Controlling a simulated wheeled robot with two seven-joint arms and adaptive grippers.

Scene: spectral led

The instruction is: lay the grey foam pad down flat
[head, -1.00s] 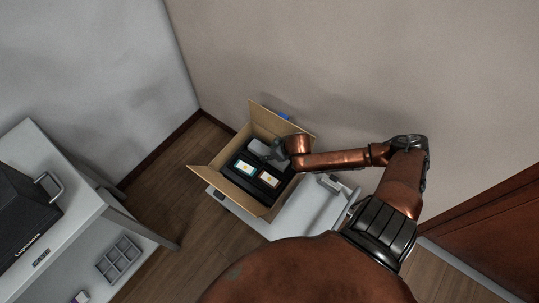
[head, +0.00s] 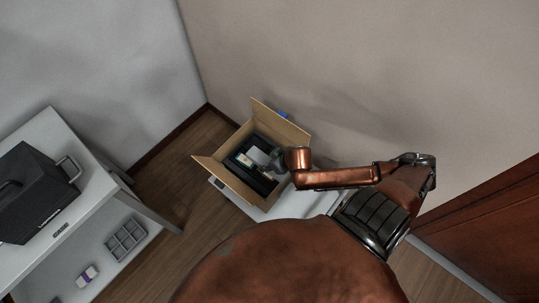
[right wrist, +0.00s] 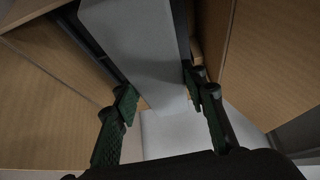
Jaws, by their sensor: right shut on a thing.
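The grey foam pad (head: 259,156) is at the cardboard box (head: 207,170), over the dark insert inside it. It hides part of the insert and its labels. My right gripper (head: 279,159) is shut on the pad. In the right wrist view the pad (right wrist: 140,50) runs lengthwise between the two green-padded fingers of the right gripper (right wrist: 161,92). Whether its underside touches the insert is hidden. My left gripper is out of view.
The box has its flaps open and stands on a white surface (head: 265,214) near the wall. A white table at left carries a black case (head: 38,195), with a grey divided tray (head: 126,238) on its lower shelf. Brown floor lies between.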

